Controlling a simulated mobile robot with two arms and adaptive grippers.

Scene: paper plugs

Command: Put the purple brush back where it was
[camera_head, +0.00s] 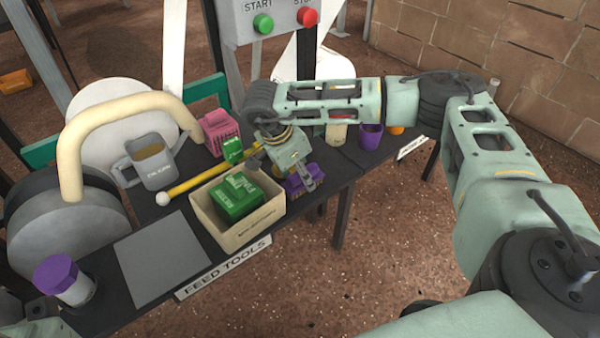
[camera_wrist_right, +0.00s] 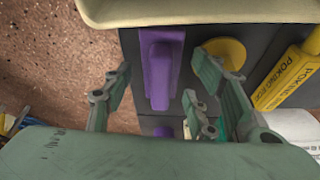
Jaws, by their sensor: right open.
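The purple brush (camera_head: 304,179) sits at the right edge of the black table, beside the cream box, with its bristles low. In the wrist view its purple handle (camera_wrist_right: 158,68) shows between my fingers. My right gripper (camera_head: 298,170) is above the brush and hides part of it. In the wrist view the right gripper (camera_wrist_right: 160,80) is open, with fingers on both sides of the handle. I cannot tell whether they touch it.
The cream box (camera_head: 252,231) holds green blocks. A grey mat (camera_head: 160,259) lies bare at the front left. A purple cup (camera_head: 371,136) stands further right.

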